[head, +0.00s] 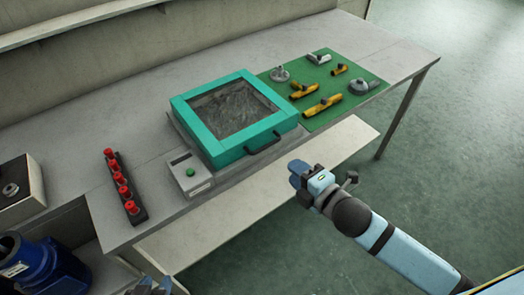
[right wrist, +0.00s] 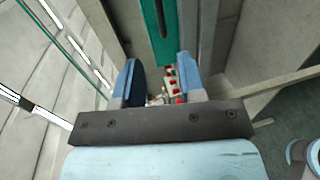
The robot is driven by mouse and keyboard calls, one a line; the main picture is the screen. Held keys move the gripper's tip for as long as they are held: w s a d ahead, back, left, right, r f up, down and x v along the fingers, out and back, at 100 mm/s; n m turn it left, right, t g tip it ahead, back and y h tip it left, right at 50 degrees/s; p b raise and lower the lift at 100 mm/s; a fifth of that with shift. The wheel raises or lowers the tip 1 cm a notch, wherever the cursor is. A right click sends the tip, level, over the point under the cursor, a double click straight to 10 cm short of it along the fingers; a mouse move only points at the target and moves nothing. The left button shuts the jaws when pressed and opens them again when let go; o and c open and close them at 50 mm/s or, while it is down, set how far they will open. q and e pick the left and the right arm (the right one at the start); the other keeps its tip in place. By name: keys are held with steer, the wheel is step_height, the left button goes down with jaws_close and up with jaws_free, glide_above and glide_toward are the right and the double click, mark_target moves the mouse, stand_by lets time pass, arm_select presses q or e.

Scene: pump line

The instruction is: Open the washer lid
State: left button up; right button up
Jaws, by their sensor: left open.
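The washer stands on the bench with its teal-framed lid (head: 186,122) lying flat and shut, a scratched window in its middle. The lid's black handle (head: 265,143) is on its front edge. My right gripper (head: 297,175) is in front of the washer, to the right of and nearer than the handle, apart from it. In the right wrist view its fingers (right wrist: 157,82) are spread with no lid or handle between them, and the teal lid edge (right wrist: 154,35) shows beyond.
A control box with a green button (head: 190,172) sits left of the washer. A black rack of red parts (head: 124,187) lies further left. A green mat (head: 345,112) with several yellow and grey fittings is on the right. A blue motor (head: 45,268) is at lower left.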

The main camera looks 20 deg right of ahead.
mark_target(264, 146)
steer(key=x, duration=1.3)
steer(key=shift+w, duration=0.25)
jaws_close()
